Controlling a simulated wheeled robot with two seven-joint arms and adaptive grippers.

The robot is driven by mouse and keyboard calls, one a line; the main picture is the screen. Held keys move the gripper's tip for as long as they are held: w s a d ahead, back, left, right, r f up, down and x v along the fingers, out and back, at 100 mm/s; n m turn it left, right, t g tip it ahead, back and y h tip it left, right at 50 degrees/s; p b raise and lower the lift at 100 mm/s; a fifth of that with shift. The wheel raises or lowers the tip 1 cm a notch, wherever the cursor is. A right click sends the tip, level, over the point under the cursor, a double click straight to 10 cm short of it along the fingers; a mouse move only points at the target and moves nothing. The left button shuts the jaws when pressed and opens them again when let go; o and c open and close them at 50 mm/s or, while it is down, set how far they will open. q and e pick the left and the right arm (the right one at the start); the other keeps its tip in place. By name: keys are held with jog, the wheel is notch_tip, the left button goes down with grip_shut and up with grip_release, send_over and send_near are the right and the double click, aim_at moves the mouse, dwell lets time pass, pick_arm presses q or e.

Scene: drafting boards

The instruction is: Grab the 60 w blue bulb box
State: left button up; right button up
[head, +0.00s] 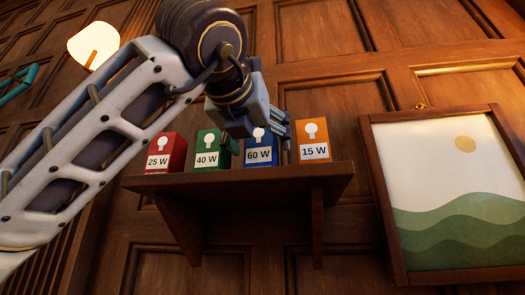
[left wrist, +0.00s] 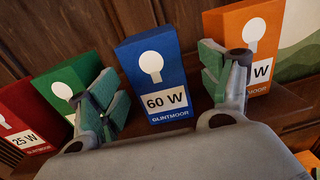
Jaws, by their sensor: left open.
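The blue 60 W bulb box (head: 261,152) stands upright on a wooden wall shelf, between the green and orange boxes. In the left wrist view the blue box (left wrist: 154,82) shows its white bulb picture and its label. My left gripper (head: 258,143) is in front of it in the head view and hides part of it. In the left wrist view my left gripper (left wrist: 165,95) is open, with one green-padded finger on each side of the blue box and nothing held. I cannot tell whether the fingers touch any box. My right gripper is not in view.
The red 25 W box (head: 164,153) and green 40 W box (head: 207,151) stand to the left on the shelf (head: 250,176). The orange 15 W box (head: 313,139) stands close on the right. A framed picture (head: 440,215) hangs at right; a lamp (head: 93,45) is upper left.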

aim_at(259, 142)
pick_arm(q)
jog(key=shift+p+x, duration=0.6)
jog(key=shift+x, duration=0.6)
jog(key=shift+p+x, duration=0.35)
jog(key=shift+x, duration=0.6)
jog(key=shift+a+f, duration=0.1)
jog(key=shift+a, duration=0.05)
jog(key=c, duration=1.1)
